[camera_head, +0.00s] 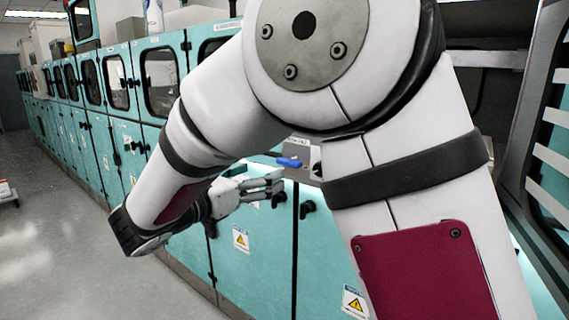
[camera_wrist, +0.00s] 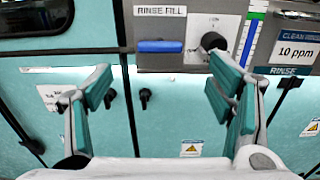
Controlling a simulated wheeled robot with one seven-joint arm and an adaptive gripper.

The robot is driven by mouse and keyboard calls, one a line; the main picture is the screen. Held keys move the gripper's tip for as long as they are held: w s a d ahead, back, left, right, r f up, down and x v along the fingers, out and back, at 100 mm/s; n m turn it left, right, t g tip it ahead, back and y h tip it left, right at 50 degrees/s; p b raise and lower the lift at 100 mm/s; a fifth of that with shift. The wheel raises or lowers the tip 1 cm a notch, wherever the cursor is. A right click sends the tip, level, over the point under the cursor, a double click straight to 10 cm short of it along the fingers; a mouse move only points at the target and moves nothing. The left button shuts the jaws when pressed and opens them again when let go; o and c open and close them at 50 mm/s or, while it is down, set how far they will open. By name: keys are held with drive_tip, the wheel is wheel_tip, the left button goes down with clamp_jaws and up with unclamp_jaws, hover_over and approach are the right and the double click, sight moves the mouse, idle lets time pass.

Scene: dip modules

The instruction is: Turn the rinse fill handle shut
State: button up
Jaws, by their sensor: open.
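The rinse fill handle is a blue lever (camera_wrist: 160,46) on a grey panel (camera_wrist: 150,28) under a label reading "RINSE FILL" in the wrist view. It lies level across the panel. In the head view the blue handle (camera_head: 289,162) shows just beyond my gripper (camera_head: 275,182). In the wrist view my gripper (camera_wrist: 160,92) has its two teal-padded fingers spread wide, with the handle above and between the fingertips. Nothing is between the fingers. I cannot tell how far the fingertips are from the panel.
A dark round knob (camera_wrist: 213,41) sits right of the handle, near the right fingertip. A "CLEAN WATER" 10 ppm sign (camera_wrist: 296,48) is further right. Teal cabinet doors (camera_head: 265,240) with black latches lie below. Open grey floor (camera_head: 50,245) is on the left.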

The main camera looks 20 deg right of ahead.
sight(286, 163)
drive_tip(key=x, duration=0.9)
drive_tip(key=shift+w+d, duration=0.1)
drive_tip(key=shift+d, duration=0.1)
drive_tip(key=c, duration=1.2)
